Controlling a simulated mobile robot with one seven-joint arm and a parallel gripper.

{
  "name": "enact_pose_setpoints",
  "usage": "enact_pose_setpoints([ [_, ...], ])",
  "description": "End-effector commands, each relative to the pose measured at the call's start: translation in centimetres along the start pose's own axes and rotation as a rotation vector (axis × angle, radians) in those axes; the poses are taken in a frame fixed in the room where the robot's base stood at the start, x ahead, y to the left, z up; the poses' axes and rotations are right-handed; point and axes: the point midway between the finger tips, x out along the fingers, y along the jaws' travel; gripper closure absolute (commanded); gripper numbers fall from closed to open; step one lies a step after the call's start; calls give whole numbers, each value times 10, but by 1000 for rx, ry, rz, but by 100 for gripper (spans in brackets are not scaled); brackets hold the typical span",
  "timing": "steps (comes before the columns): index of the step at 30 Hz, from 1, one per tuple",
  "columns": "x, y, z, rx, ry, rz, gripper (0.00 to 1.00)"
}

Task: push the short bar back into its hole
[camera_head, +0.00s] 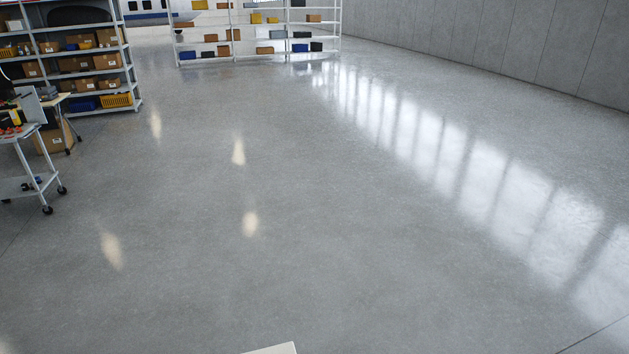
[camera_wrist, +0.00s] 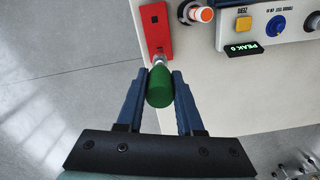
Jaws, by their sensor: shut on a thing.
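In the wrist view, my gripper (camera_wrist: 160,82) is shut on a short bar with a rounded green end (camera_wrist: 160,88). The green part sits between the two blue fingers. A short metal neck (camera_wrist: 159,60) runs from the green part toward the lower end of a red block (camera_wrist: 155,30). The neck meets or overlaps the red block's edge there. The hole itself is hidden, and I cannot tell how deep the metal goes. The red block lies on a pale panel (camera_wrist: 190,75) and has a dark round spot near its top. The head view shows neither gripper nor bar.
In the wrist view, an orange-and-white round part (camera_wrist: 201,14) stands right of the red block. Beyond it is a grey instrument box with a blue knob (camera_wrist: 276,25), a yellow button (camera_wrist: 243,23) and a display (camera_wrist: 244,48). The head view shows open floor (camera_head: 300,200), shelves (camera_head: 75,65) and a cart (camera_head: 30,160).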

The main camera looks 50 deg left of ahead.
Motion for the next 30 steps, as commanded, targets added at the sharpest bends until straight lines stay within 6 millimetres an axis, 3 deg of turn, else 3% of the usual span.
enact_pose_setpoints([
  [30,16,0,0,0,1,0,100],
])
